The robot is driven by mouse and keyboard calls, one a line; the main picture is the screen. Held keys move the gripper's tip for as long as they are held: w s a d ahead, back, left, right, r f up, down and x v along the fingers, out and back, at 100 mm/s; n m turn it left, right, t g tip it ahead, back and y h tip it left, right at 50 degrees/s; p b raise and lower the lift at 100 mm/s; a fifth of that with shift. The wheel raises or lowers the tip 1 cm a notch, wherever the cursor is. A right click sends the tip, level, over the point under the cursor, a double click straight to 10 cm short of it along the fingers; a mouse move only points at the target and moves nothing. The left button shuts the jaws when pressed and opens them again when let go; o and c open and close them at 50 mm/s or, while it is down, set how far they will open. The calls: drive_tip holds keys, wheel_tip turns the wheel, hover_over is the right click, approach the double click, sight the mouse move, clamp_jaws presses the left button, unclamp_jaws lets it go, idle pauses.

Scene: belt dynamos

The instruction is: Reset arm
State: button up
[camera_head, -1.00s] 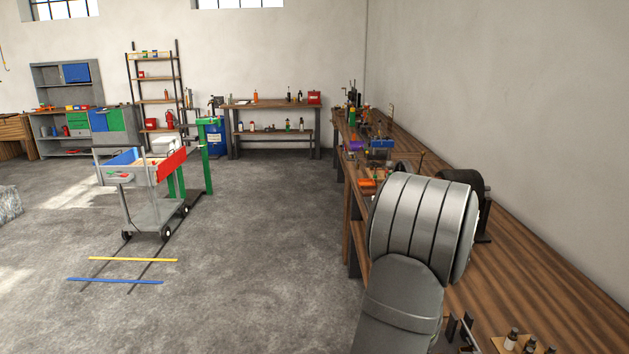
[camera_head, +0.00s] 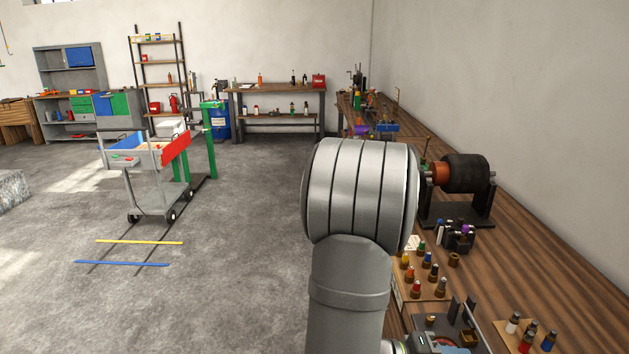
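My arm fills the middle of the view as large grey rounded links, raised beside the left edge of the wooden workbench (camera_head: 545,275). My gripper cannot be made out; it is out of the picture or hidden by the links. The dynamo machine (camera_head: 465,175), with a black drum and a copper-coloured part on a dark stand, is on the bench just right of my arm. My arm hides part of the bench behind it.
A wooden rack of small coloured-top bottles (camera_head: 428,270) and a second bottle tray (camera_head: 528,335) lie on the near bench. A dark fixture (camera_head: 455,325) stands between them. A trolley (camera_head: 150,170) stands on rails at left. The floor between is open.

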sight(481, 335)
drive_tip(key=a, duration=0.5)
drive_tip(key=d, duration=0.5)
drive_tip(key=d+f, duration=0.1)
drive_tip(key=d, duration=0.5)
drive_tip(key=d+f, duration=0.1)
drive_tip(key=d, duration=0.4)
drive_tip(key=shift+w+d+f, duration=0.15)
drive_tip(key=shift+d, duration=0.05)
drive_tip(key=shift+w+d, duration=0.1)
drive_tip(key=shift+d, duration=0.15)
drive_tip(key=shift+a+r+n, duration=0.1)
drive_tip(key=shift+r+n, duration=0.3)
drive_tip(key=shift+r, duration=0.3)
drive_tip(key=shift+o, duration=0.4)
